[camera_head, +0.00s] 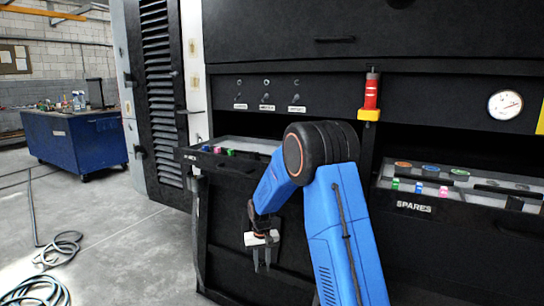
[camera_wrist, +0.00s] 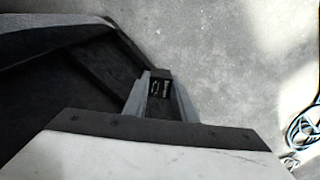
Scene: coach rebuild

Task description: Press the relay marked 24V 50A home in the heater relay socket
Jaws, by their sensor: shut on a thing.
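My gripper (camera_head: 262,262) hangs pointing down in front of the black cabinet, below the open left drawer (camera_head: 232,165). In the wrist view my gripper (camera_wrist: 163,92) is shut on a small black relay (camera_wrist: 159,88), one grey finger on each side. The relay has pale marking on its face, too small to read. In the head view the relay cannot be made out between the fingers. I cannot pick out the heater relay socket in either view.
A tray marked SPARES (camera_head: 414,207) with coloured parts is at right. A red-and-yellow device (camera_head: 371,95) is on the cabinet post. A blue workbench (camera_head: 75,138) and a coiled hose (camera_head: 58,250) are at left, with open floor between.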

